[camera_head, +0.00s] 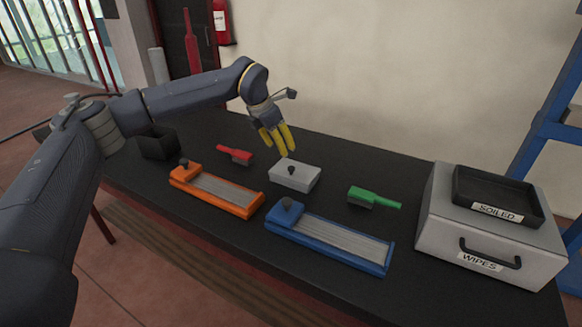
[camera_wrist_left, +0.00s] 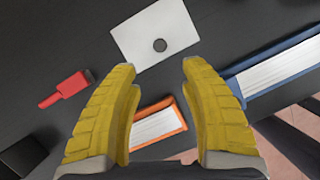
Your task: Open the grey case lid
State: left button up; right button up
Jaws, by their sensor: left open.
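The grey case (camera_head: 294,176) sits shut on the black table, its lid on top with a dark round knob (camera_head: 292,169). My left gripper (camera_head: 280,152) has yellow fingers and hangs above the table just behind and left of the case. In the left wrist view the left gripper (camera_wrist_left: 158,72) is open and empty, its fingers spread apart and not touching the case. My right gripper is not in view.
A red brush (camera_head: 234,154) lies left of the case, a green brush (camera_head: 374,198) right. An orange tray (camera_head: 216,193) and a blue tray (camera_head: 328,240) lie in front. A dark bin (camera_head: 158,144) stands left; a drawer box labelled WIPES (camera_head: 440,237) carries a SOILED tray (camera_head: 500,190) at right.

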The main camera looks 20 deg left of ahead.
aim_at(291, 167)
pick_arm(q)
jog(key=x, duration=1.1)
jog(key=shift+w, duration=0.1)
jog(key=shift+c, duration=0.2)
grip_shut()
